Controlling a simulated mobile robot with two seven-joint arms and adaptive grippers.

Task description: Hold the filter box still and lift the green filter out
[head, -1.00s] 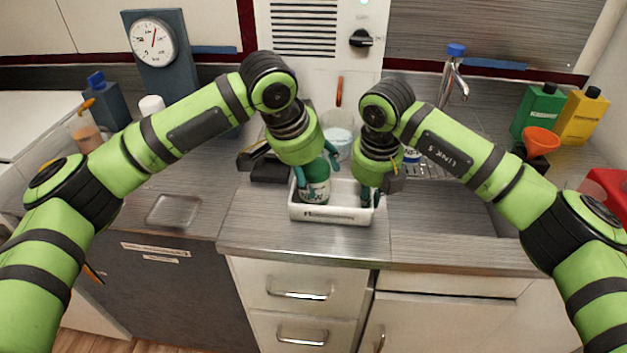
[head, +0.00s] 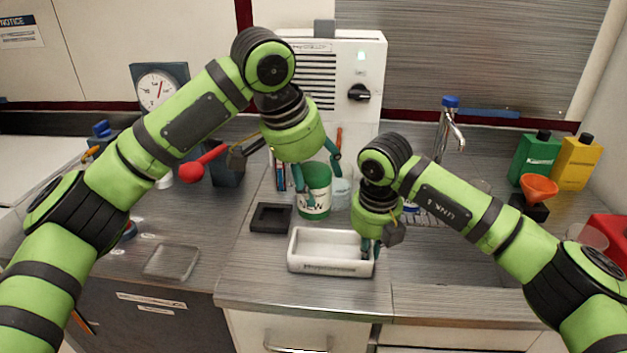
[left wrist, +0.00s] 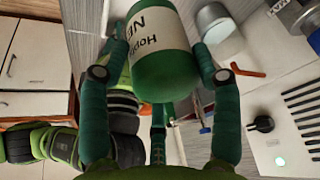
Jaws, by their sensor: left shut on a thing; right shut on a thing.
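The green filter (head: 315,180), a cylinder with a white label, is held in the air above and behind the filter box. My left gripper (head: 316,172) is shut on it; in the left wrist view the filter (left wrist: 163,50) sits between the fingers. The filter box (head: 318,262) is a white open tray near the counter's front edge, and its visible inside looks empty. My right gripper (head: 371,248) is shut on the box's right end wall. The filter is clear of the box.
A small black square holder (head: 270,218) lies left of the box. A clear beaker (head: 341,190) stands behind. A white panel with a black knob (head: 359,92) rises at the back. The orange funnel (head: 539,188) and bottles stand at right. A shallow recess (head: 172,262) is at left.

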